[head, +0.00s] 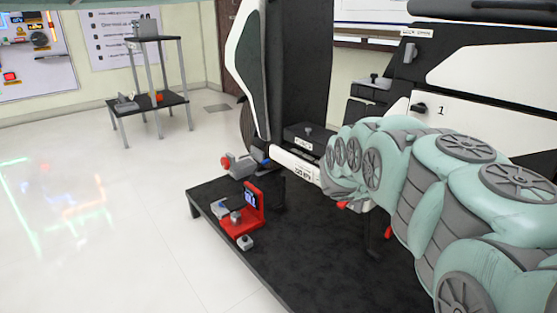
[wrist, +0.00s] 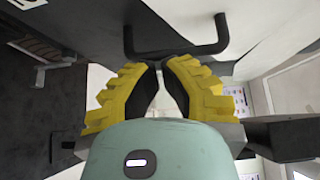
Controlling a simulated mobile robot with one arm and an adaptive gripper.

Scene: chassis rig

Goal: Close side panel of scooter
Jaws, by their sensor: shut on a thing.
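The scooter (head: 300,60) is a large white and black body on a dark platform in the head view. A white panel marked "1" (head: 470,112) with a black knob shows on its side behind my arm. In the wrist view a black U-shaped handle (wrist: 200,50) is fixed to a pale panel (wrist: 180,14). My gripper (wrist: 162,65) has yellow ribbed fingers, with their tips closed together at the handle's bar. In the head view my arm hides the gripper and the handle. I cannot tell how far the panel stands open.
The dark platform (head: 230,240) carries a red and grey fixture (head: 245,208) at its left edge. A grey clamp with a red knob (head: 235,164) sits near the scooter's front. A small stand (head: 150,103) is at the back left.

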